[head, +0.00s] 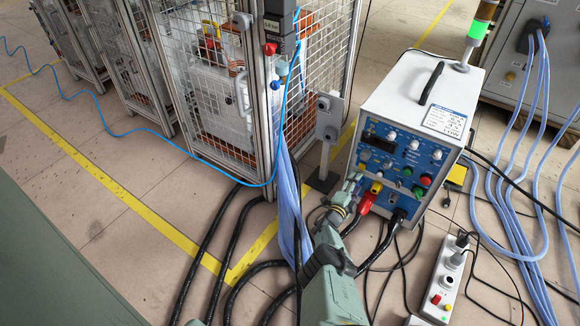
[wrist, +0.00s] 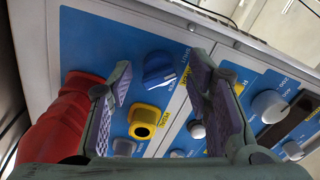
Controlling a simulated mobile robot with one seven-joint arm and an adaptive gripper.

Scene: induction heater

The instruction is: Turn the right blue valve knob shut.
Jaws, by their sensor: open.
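A blue knob (wrist: 160,68) with a raised grip bar sits on the blue front panel (wrist: 75,40) in the wrist view, beside printed lettering. Only one blue knob is clear there. My gripper (wrist: 159,80) is open, with one finger on each side of the knob in the picture. Nothing is held between the fingers, and I cannot tell whether either touches the knob. In the head view my gripper (head: 353,186) is at the lower left of the white heater cabinet (head: 400,92). There it covers part of the panel, and the knob cannot be made out.
A yellow socket (wrist: 145,122) and a red plug (wrist: 62,112) are close to the fingers. A grey post (head: 328,130) and wire cage (head: 220,80) stand left of the cabinet. Cables and a power strip (head: 445,280) lie on the floor.

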